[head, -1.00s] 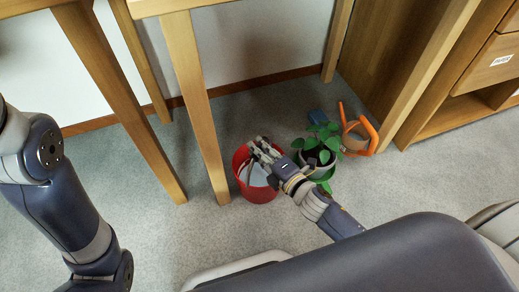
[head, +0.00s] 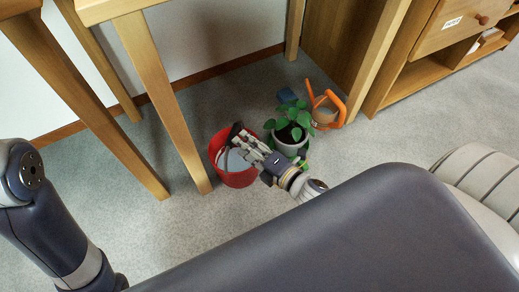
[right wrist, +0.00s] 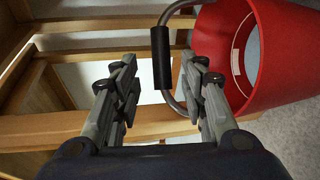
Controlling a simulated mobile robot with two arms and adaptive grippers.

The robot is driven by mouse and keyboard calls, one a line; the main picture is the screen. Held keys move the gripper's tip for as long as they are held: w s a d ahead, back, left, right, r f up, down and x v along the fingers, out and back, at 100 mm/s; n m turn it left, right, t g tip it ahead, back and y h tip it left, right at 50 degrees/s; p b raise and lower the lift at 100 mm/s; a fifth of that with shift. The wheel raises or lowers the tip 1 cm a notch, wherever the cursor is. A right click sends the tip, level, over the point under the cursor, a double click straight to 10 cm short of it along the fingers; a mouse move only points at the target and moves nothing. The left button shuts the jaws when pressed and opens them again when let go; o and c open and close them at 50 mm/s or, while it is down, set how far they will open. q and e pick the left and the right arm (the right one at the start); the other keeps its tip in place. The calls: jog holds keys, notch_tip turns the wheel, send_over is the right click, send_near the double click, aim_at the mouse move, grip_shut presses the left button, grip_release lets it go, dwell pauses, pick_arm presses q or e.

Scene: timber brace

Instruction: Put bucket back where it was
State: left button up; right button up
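A red bucket (head: 236,178) stands on the grey floor beside a wooden table leg in the head view. In the right wrist view the bucket (right wrist: 275,75) shows at the upper right, with its curved metal handle and black grip (right wrist: 161,58). My right gripper (head: 240,146) is over the bucket's rim in the head view. In the right wrist view my right gripper (right wrist: 160,88) is open, with the black grip in the gap between its fingers. Neither finger clearly touches it. My left arm shows at the left of the head view, but its gripper is out of view.
A potted plant (head: 292,129) stands close to the right of the bucket. An orange-handled can (head: 326,108) and a small blue object (head: 288,95) are behind it. A table leg (head: 165,102) is just left of the bucket. A wooden cabinet (head: 440,57) is at upper right.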

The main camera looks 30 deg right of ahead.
jog(key=p+v, duration=0.1)
jog(key=v, duration=0.5)
jog(key=shift+w, duration=0.1)
